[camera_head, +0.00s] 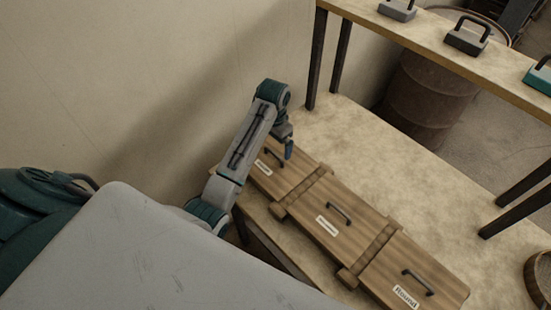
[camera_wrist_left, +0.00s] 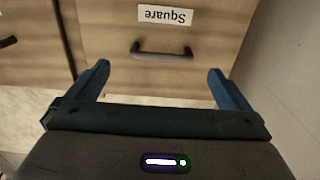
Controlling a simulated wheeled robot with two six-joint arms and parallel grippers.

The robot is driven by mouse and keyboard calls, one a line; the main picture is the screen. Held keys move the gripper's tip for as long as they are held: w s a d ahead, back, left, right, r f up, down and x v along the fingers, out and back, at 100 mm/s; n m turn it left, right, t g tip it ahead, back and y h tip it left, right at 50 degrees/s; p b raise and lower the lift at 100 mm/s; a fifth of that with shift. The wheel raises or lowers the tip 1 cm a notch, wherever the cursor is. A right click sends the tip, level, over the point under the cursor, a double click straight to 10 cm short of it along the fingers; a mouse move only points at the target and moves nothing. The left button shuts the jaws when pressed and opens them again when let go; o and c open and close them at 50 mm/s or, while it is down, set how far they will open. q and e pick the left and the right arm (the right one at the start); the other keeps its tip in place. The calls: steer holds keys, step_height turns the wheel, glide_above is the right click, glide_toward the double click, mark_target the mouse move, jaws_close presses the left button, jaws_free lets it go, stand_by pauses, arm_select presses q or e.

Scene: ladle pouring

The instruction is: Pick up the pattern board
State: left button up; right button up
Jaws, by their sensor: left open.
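A long wooden piece lies on the table, divided by two raised cross strips into three panels, each with a dark handle and a white label. The near panel (camera_head: 445,285) reads "Round". The middle label is too small to read. The far panel (camera_head: 262,184) reads "Square" in the left wrist view (camera_wrist_left: 205,50). I cannot tell which is the pattern board. My left gripper (camera_head: 288,150) is above the "Square" panel. In the left wrist view, its blue fingers (camera_wrist_left: 158,72) are open and empty, on either side of that panel's handle (camera_wrist_left: 162,54) in the picture, apart from it.
A raised shelf (camera_head: 440,52) stands behind on dark legs, holding several handled blocks, grey (camera_head: 466,40) and teal (camera_head: 540,78). A rusty barrel (camera_head: 430,95) is beyond it. A wall (camera_head: 150,70) is close at the left. The tabletop (camera_head: 430,185) behind the panels is clear.

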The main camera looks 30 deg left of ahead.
mark_target(274, 153)
arm_select(q)
steer(key=shift+w+f, duration=0.15)
steer(key=shift+f, duration=0.6)
steer(key=shift+f+p, duration=0.25)
steer(key=shift+p, duration=0.2)
step_height(274, 153, down, 4)
steer(key=shift+a+f+p, duration=0.1)
steer(key=shift+p, duration=1)
steer(key=shift+f, duration=0.3)
steer(key=shift+w+r, duration=0.1)
steer(key=c, duration=0.8)
